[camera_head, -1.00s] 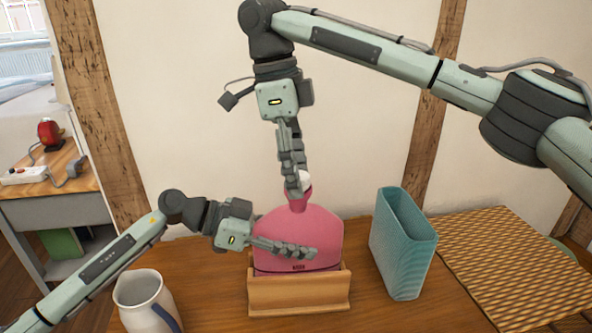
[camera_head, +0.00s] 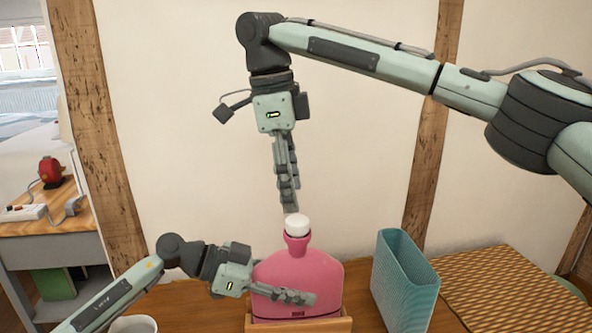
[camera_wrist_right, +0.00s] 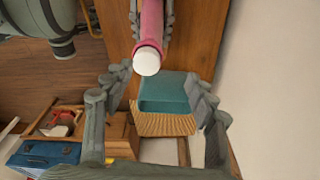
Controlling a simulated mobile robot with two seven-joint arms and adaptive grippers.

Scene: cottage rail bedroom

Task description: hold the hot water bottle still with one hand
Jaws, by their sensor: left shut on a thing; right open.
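The pink hot water bottle (camera_head: 322,270) stands upright in a wooden holder (camera_head: 300,325) on the table. A white stopper (camera_head: 297,224) sits at the top of its neck. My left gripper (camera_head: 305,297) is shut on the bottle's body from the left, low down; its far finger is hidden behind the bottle. My right gripper (camera_head: 290,205) points down, open and empty, just above the white stopper and apart from it. In the right wrist view the stopper (camera_wrist_right: 147,60) and pink neck show ahead of the open fingers (camera_wrist_right: 160,105).
A teal ribbed container (camera_head: 405,285) stands right of the holder. A woven mat (camera_head: 510,290) lies at the far right. A white jug (camera_head: 133,324) is at the lower left, mostly cut off. The wall is close behind the table.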

